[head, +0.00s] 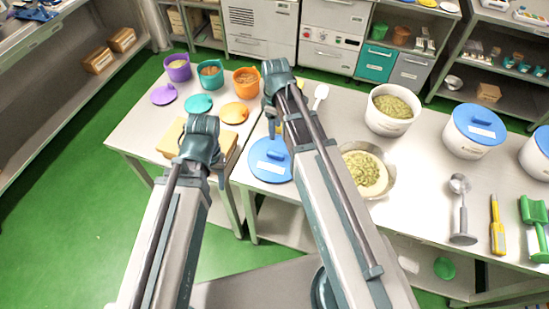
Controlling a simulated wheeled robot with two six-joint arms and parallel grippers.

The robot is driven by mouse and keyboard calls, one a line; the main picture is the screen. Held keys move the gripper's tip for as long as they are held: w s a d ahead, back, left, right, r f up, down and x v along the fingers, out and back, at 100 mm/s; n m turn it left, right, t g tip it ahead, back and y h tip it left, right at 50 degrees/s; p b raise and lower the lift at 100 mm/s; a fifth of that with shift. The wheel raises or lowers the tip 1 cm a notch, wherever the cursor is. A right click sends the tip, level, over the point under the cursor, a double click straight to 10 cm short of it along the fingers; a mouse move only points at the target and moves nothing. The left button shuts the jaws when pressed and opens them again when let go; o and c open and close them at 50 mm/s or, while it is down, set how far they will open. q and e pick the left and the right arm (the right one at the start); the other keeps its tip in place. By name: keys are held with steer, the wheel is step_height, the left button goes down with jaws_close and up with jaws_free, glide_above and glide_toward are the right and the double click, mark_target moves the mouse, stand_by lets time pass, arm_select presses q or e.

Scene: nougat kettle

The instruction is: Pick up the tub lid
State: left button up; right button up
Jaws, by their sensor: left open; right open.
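A flat blue tub lid (270,163) with a white label lies on the table, just left of my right arm. An open white tub (390,124) with greenish contents stands to the right. My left gripper (202,145) is over the left table, left of the blue lid; its fingers are mostly hidden by its own arm. I see nothing held in either gripper.
A steel bowl (389,181) of pale, green-flecked mix sits right of my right arm. Small purple, teal and orange lids lie by matching pots (178,68) on the left.

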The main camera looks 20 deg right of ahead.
steer(key=b, duration=0.7)
glide_above(276, 153)
steer(key=f, duration=0.7)
steer(key=shift+w+f, duration=0.35)
steer(key=shift+w, duration=0.05)
steer(key=f+b, duration=0.5)
steer(key=shift+s+a+f, duration=0.1)
steer(key=shift+s+f, duration=0.05)
steer(key=shift+s, duration=0.25)
jaws_close()
